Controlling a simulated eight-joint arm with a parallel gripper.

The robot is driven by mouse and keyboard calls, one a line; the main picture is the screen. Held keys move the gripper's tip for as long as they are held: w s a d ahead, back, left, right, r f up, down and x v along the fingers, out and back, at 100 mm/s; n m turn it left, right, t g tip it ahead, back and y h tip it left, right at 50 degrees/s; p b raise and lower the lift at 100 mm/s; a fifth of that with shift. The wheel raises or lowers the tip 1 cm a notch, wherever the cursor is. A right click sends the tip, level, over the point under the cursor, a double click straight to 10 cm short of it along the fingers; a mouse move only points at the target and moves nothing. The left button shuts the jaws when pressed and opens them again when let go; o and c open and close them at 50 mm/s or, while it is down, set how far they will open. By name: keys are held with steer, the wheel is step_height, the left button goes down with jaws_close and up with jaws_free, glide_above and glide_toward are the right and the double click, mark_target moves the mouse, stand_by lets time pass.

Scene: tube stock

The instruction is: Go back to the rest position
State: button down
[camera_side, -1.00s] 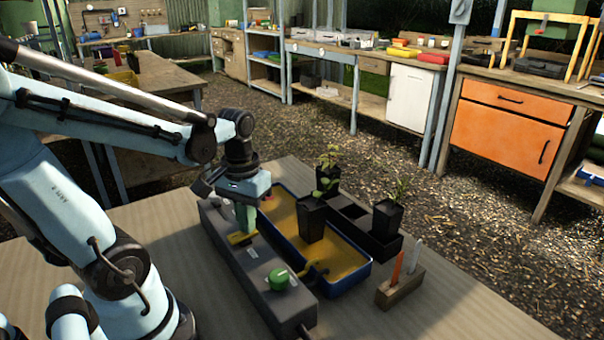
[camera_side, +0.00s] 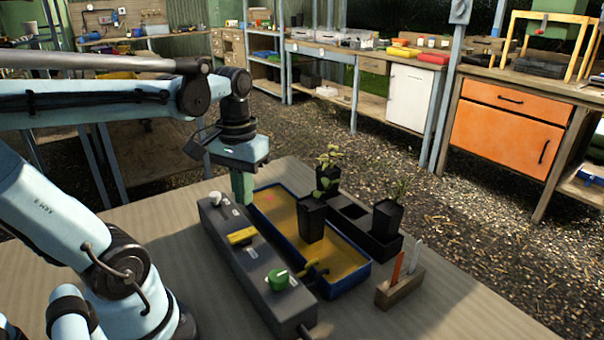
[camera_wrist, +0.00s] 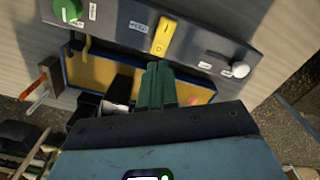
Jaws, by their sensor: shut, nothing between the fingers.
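My gripper (camera_side: 243,186) hangs above the far left end of the blue-rimmed tray, with its green fingers together and nothing between them. In the wrist view my gripper (camera_wrist: 158,72) points toward the grey control box (camera_wrist: 115,15) and overlaps the edge of the tray. The grey control box (camera_side: 262,262) lies on the table and carries a green knob (camera_side: 278,279), a yellow switch (camera_side: 241,236) and a white knob (camera_side: 215,197). My fingers are apart from these controls in the side view.
The blue tray (camera_side: 335,293) holds tan material. A potted plant (camera_side: 311,217) stands over it, and another (camera_side: 386,218) stands in a black holder at the right. The table's left part is bare.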

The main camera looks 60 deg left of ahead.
stand_by(0.3)
steer(key=w+d+f+m+t, duration=0.2)
steer(key=w+d+m+t, duration=0.3)
steer(key=d, duration=0.4)
steer(key=shift+w+m+t, duration=0.4)
steer(key=shift+m+t, duration=0.1)
steer(key=shift+t, duration=0.6)
steer(key=s+a+r+n+g, duration=0.7)
steer(key=s+a+r+n, duration=0.2)
steer(key=n, duration=0.9)
steer(key=shift+s+a+r, duration=0.2)
steer(key=shift+s+a, duration=0.3)
